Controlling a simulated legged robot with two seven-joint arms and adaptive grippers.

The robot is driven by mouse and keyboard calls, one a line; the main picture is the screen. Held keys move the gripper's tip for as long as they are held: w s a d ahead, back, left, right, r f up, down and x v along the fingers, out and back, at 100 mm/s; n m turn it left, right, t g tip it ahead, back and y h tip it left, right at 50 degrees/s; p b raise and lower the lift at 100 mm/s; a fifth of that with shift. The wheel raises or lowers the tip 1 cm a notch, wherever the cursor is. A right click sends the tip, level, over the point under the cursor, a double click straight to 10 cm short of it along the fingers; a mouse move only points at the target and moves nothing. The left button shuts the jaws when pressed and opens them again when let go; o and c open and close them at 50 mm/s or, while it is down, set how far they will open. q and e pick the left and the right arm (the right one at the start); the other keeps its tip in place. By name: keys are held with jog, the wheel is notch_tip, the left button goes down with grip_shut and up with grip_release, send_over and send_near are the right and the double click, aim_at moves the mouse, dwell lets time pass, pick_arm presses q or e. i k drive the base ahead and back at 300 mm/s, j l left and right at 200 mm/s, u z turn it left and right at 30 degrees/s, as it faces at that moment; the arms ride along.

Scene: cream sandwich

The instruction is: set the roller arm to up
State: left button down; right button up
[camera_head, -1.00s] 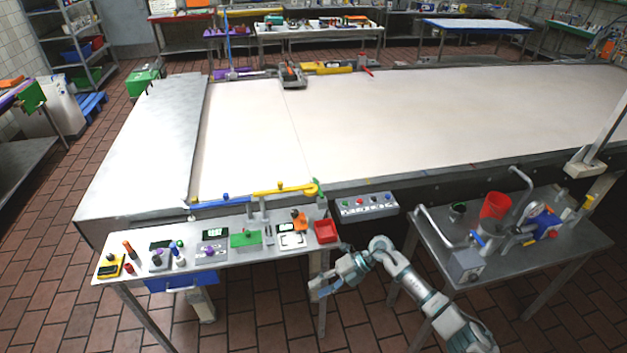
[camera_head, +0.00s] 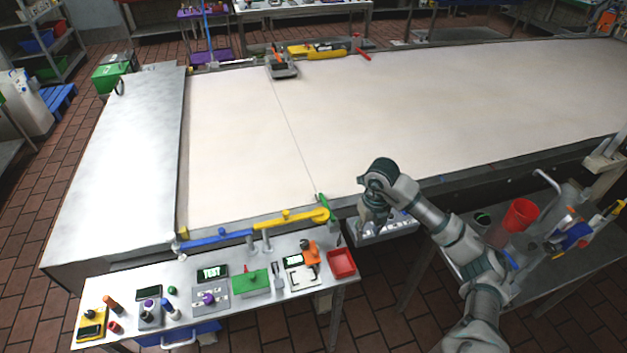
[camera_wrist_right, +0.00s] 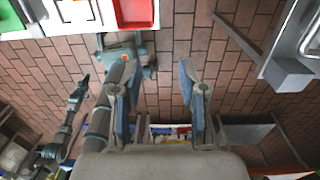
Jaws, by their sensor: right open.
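No part is marked as the roller arm, so I cannot tell for sure which it is. A long yellow bar (camera_head: 290,217) with a green end piece (camera_head: 323,203) and a blue bar (camera_head: 215,240) lie along the belt's near edge. My right gripper (camera_head: 368,228) hangs down in front of the button box (camera_head: 388,231), partly hiding it, right of the bars. In the wrist view my right gripper (camera_wrist_right: 158,92) is open and empty, its fingers wide apart over the floor. My left gripper (camera_wrist_right: 83,84) seems to show small there; its jaws are unclear.
The white belt (camera_head: 400,115) fills the middle. The near left table (camera_head: 215,325) holds a red tray (camera_head: 341,263), a green box (camera_head: 251,282) and several small devices. The right table (camera_head: 510,285) holds a red cup (camera_head: 520,216). Brick-coloured floor lies between the tables.

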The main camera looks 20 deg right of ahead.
aim_at(321, 196)
jog(key=i, duration=0.95)
